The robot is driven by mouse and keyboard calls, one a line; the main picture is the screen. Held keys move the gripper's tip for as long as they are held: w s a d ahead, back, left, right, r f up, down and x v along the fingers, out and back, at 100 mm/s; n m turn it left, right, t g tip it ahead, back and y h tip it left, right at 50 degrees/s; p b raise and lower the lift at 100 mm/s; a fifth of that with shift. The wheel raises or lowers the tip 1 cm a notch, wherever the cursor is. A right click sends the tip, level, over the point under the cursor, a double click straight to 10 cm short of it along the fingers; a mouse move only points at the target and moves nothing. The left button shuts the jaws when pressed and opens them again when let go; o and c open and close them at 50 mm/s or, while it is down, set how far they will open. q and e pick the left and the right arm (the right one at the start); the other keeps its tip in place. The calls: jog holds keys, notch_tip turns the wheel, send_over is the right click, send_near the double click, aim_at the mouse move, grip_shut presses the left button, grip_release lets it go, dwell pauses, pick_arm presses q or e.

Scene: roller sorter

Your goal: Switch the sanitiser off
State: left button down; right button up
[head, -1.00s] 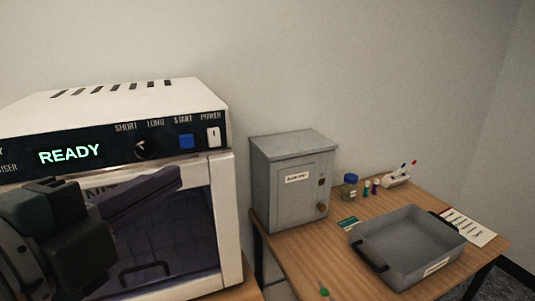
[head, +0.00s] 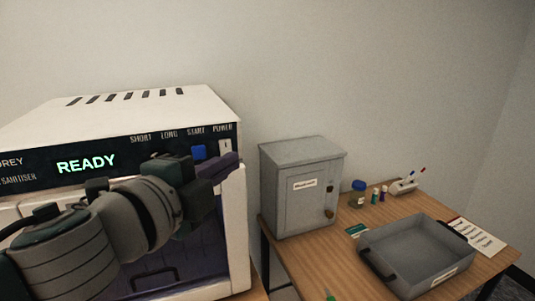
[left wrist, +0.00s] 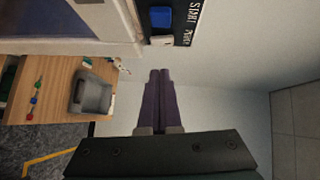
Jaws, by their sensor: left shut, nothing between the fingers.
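The sanitiser (head: 130,107) is a white box at the left of the head view, and its display (head: 86,163) reads READY in green. The white power switch (head: 225,147) is at the right end of the dark panel, beside the blue start button (head: 199,152). In the left wrist view the switch (left wrist: 161,40) sits above the fingertips, with the blue button (left wrist: 160,17) beyond it. My left gripper (head: 232,158) has its purple fingers shut and empty, just below the switch in the head view. I cannot tell whether they touch the panel. My right gripper is not in view.
A grey metal cabinet (head: 300,188) stands on the wooden table (head: 345,250) to the right of the sanitiser. A grey tray (head: 418,255), a blue-capped jar (head: 358,194) and small bottles are also there. The wall above is clear.

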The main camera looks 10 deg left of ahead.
aim_at(226, 149)
pick_arm(q)
jog(key=shift+w+a+f, duration=0.25)
jog(key=shift+w+a, duration=0.75)
jog(key=shift+w, duration=0.2)
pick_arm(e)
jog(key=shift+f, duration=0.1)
